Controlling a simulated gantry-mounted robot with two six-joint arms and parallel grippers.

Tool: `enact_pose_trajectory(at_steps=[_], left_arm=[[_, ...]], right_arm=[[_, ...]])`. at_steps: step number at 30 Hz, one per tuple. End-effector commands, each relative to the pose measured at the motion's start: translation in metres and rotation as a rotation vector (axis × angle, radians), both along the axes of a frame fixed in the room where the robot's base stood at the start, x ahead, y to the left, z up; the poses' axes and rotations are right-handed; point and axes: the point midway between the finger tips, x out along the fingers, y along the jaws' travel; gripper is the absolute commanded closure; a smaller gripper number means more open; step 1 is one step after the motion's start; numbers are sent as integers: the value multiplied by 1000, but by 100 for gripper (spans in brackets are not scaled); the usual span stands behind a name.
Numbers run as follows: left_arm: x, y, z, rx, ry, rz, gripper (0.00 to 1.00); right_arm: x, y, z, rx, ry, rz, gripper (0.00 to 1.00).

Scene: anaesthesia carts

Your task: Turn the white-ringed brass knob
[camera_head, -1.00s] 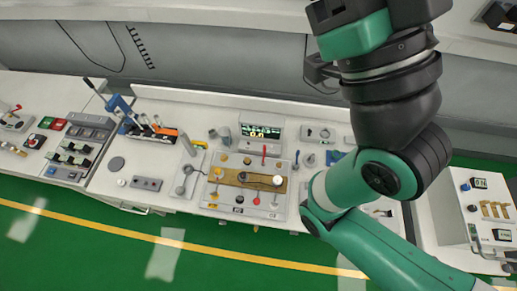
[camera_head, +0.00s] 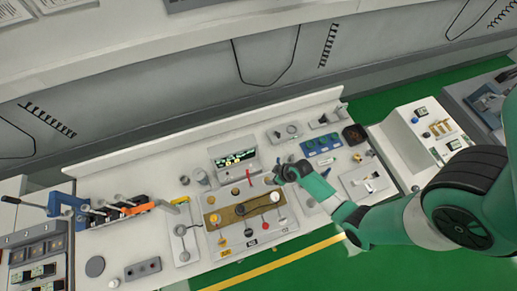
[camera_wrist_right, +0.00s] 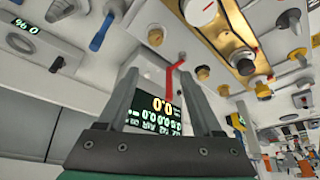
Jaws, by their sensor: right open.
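The control panel (camera_head: 235,243) on the white bench carries a brass plate (camera_head: 236,213), a red lever (camera_head: 249,177) and several small knobs. Several small brass-coloured knobs show in the right wrist view, one (camera_wrist_right: 203,73) beside the red lever and one (camera_wrist_right: 155,37) left of it. I cannot tell which has a white ring. My right gripper (camera_head: 284,172) is above the panel's right back corner. In the right wrist view its fingers (camera_wrist_right: 163,85) are apart with nothing held between them. My left gripper is not in view.
A display box (camera_head: 234,157) stands behind the panel. A blue lever device (camera_head: 68,207) and an orange-handled tool (camera_head: 140,209) stand to the left. A blue block tray (camera_head: 321,145) and a dark round dish (camera_head: 355,134) are to the right.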

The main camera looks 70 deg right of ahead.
Motion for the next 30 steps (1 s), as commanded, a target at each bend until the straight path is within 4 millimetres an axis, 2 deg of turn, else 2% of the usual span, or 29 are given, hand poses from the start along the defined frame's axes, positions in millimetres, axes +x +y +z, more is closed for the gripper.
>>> enact_pose_trajectory(at_steps=[1,2,8,14,18,24,30], left_arm=[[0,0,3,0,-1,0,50],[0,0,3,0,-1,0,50],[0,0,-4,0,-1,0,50],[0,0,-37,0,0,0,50],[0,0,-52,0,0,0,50],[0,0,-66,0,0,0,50],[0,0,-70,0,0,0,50]], right_arm=[[-14,-1,-3,10,16,-29,33],[-18,-2,-4,13,20,-39,33],[-15,-6,-9,9,15,-44,33],[-3,-8,-41,8,13,-42,33],[9,-11,-69,9,15,-42,33],[23,-15,-101,9,14,-42,33],[28,-16,-111,8,13,-43,33]])
